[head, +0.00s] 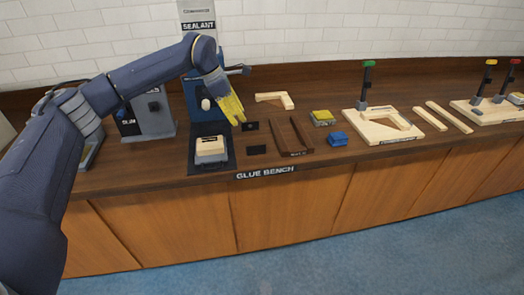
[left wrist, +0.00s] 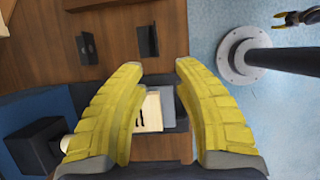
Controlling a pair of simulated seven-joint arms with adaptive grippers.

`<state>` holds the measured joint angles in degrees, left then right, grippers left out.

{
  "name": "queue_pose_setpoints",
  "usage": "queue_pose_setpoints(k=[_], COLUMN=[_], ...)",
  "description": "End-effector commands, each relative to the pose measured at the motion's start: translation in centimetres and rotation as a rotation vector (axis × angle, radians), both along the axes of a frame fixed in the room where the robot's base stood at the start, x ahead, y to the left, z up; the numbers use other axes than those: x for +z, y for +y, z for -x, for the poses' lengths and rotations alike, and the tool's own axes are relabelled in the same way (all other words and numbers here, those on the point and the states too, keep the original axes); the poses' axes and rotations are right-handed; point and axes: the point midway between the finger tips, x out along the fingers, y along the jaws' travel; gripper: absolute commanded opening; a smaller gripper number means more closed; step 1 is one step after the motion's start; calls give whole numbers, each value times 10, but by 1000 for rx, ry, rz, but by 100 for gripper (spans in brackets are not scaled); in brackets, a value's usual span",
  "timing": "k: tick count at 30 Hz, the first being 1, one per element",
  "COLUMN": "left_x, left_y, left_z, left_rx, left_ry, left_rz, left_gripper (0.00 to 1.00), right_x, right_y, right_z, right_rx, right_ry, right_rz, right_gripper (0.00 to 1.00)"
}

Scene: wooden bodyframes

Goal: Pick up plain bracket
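A pale, L-shaped wooden bracket (head: 275,99) lies flat at the back of the glue bench; I take it to be the plain bracket. My left gripper (head: 239,121) is to its left and nearer the front, apart from it. In the left wrist view, the yellow fingers of the left gripper (left wrist: 159,67) are spread with nothing between their tips. A pale wooden edge (left wrist: 4,20) shows at the far left there, perhaps part of the bracket. A small dark gripper with yellow parts (left wrist: 293,18), likely my right one, is at the top right; its opening is unclear.
A dark wooden tray (head: 281,138) stands in front of the bracket. Yellow (head: 322,117) and blue (head: 338,139) blocks and a wooden fixture (head: 372,130) stand to the right.

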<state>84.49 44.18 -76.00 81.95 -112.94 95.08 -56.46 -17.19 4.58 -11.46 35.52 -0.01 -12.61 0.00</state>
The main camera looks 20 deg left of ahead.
Motion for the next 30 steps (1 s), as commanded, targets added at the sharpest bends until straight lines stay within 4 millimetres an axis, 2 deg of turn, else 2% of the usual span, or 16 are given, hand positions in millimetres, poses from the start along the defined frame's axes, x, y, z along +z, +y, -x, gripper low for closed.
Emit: queue_pose_setpoints(k=[5, 15, 21, 30], left_x=[-11, -68, -94, -109], left_y=[-1, -23, -33, -38], left_z=[-4, -14, -19, -22], left_rx=[9, 7, 8, 8], left_ry=[-3, -2, -5, -7], left_rz=[-13, -11, -10, -11], left_gripper=[30, 30, 30, 30], right_x=[0, 0, 0, 0], right_y=[0, 0, 0, 0], right_z=[0, 0, 0, 0], right_rx=[0, 0, 0, 0], right_ry=[0, 0, -1, -1], right_rz=[0, 0, 0, 0], right_gripper=[44, 44, 44, 44])
